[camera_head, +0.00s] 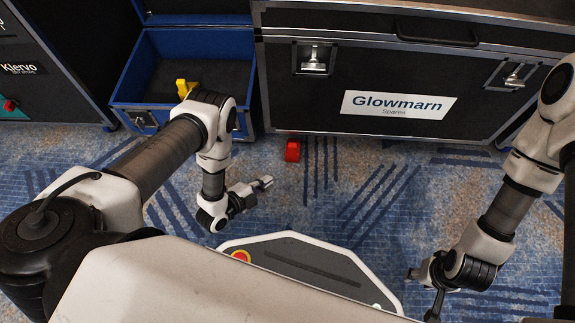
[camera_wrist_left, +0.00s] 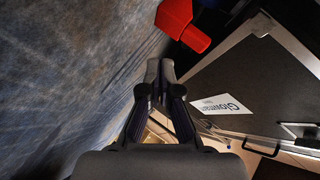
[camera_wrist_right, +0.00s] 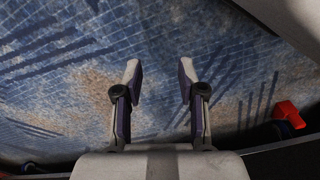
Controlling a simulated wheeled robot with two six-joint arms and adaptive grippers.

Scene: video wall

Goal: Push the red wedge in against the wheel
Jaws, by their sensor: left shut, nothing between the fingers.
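The red wedge (camera_head: 292,151) lies on the carpet at the foot of the large black case, near its left front corner. In the left wrist view the wedge (camera_wrist_left: 183,25) is at the top, ahead of the fingertips and apart from them. A dark form beside it may be the wheel; I cannot make out whether they touch. My left gripper (camera_head: 267,183) is shut and empty, low over the carpet, nearer me and left of the wedge. Its fingers (camera_wrist_left: 160,72) are together in its wrist view. My right gripper (camera_wrist_right: 160,75) is open and empty above the carpet, far right of the wedge.
The black Glowmarn case (camera_head: 330,105) stands along the back. An open blue-edged case (camera_head: 120,98) with a yellow object (camera_head: 184,88) stands left of it. A red piece (camera_wrist_right: 287,112) shows in the right wrist view. Carpet between wedge and left gripper is clear.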

